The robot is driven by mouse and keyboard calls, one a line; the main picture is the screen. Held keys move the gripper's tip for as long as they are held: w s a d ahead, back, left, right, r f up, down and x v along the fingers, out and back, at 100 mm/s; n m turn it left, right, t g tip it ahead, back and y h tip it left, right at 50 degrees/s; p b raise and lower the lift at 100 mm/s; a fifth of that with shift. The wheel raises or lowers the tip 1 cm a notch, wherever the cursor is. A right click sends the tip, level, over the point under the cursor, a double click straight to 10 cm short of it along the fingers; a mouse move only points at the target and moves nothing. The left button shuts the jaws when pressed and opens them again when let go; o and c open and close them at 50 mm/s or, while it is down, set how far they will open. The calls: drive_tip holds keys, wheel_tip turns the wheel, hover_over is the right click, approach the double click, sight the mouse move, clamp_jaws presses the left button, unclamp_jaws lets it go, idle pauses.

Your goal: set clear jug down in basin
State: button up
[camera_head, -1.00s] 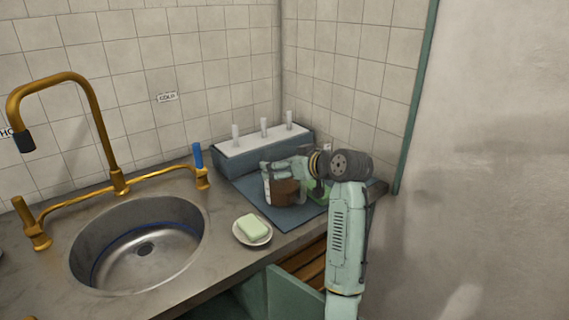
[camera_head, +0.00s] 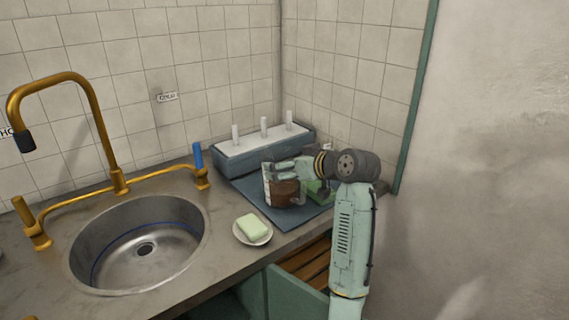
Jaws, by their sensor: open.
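A jug (camera_head: 284,193) with brown contents, which looks like the clear jug, stands on the dark mat at the back right of the counter. My gripper (camera_head: 277,168) is open at the jug's upper part, and its fingers partly cover it. I cannot tell whether a finger touches the jug. The round steel basin (camera_head: 178,262) is sunk in the counter at the left, with a drain and a blue line around its inside. It holds no objects that I can see.
A soap bar on a small dish (camera_head: 253,232) sits between basin and mat. A blue-grey rack with white pegs (camera_head: 262,141) stands behind the jug. A green object (camera_head: 319,190) lies partly hidden beside my gripper. A brass tap (camera_head: 95,110) arches behind the basin. An open drawer (camera_head: 308,258) is below.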

drive_tip(key=v, duration=1)
